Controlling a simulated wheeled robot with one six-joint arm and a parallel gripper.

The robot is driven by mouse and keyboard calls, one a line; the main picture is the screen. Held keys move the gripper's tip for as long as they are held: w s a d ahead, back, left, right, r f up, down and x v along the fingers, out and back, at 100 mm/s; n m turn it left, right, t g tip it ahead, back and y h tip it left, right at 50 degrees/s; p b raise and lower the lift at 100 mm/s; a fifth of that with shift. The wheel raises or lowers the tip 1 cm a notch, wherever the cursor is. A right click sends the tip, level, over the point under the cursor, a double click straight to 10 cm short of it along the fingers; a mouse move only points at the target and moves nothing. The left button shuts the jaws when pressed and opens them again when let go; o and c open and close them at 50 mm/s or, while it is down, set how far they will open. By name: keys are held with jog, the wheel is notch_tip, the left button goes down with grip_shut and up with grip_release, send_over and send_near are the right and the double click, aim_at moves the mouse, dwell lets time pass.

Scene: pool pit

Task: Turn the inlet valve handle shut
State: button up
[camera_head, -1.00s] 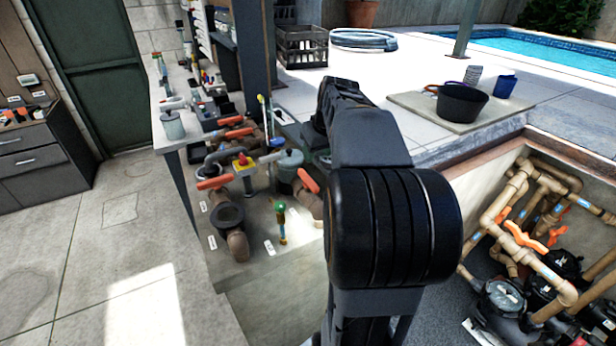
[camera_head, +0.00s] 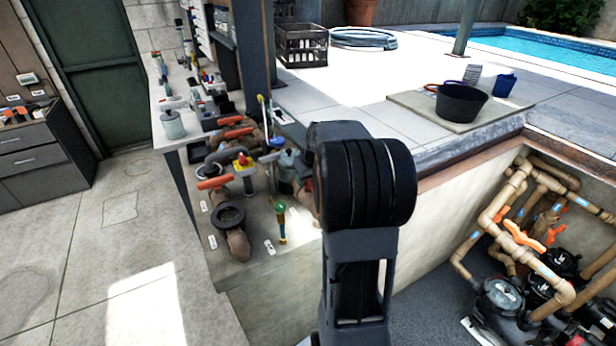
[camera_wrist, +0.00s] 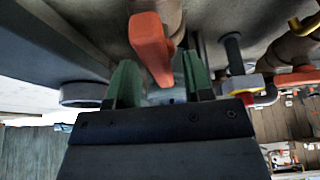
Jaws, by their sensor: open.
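In the wrist view my gripper (camera_wrist: 158,66) has its two green fingers spread apart. An orange valve handle (camera_wrist: 151,46) lies just ahead, between the fingertips in the picture; I see no clear contact. Its pipe shows behind it. In the head view my arm hides my gripper and the handle in front of it. Other orange handles show on the bench pipework: one at the front left (camera_head: 213,183) and one farther back (camera_head: 236,133). No readable label shows which one is the inlet valve.
The pit at right holds pipes and pumps (camera_head: 504,298). The floor at left is clear.

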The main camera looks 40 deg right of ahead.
jog(key=shift+c, duration=0.4)
grip_shut()
jog(key=m+h, duration=0.1)
jog(key=m, duration=0.1)
jog(key=m+h, duration=0.1)
jog(key=m, duration=0.1)
jog(key=shift+a+m+g, duration=0.15)
jog(key=shift+m+g, duration=0.25)
jog(key=m+g+h+b, duration=0.1)
jog(key=m+b, duration=0.2)
jog(key=m, duration=0.1)
jog(key=shift+w+f+m, duration=0.1)
jog(key=shift+f+m, duration=0.05)
jog(key=shift+m, duration=0.15)
jog(key=m+g+b, duration=0.1)
jog(key=m, duration=0.1)
jog(key=m+b, duration=0.1)
jog(key=m, duration=0.1)
jog(key=shift+g+h, duration=0.4)
jog(key=shift+w+m+g+b, duration=0.1)
jog(key=shift+m+g+b, duration=0.45)
jog(key=shift+m, duration=1.55)
jog(key=shift+m+g, duration=0.25)
jog(key=shift+m, duration=0.05)
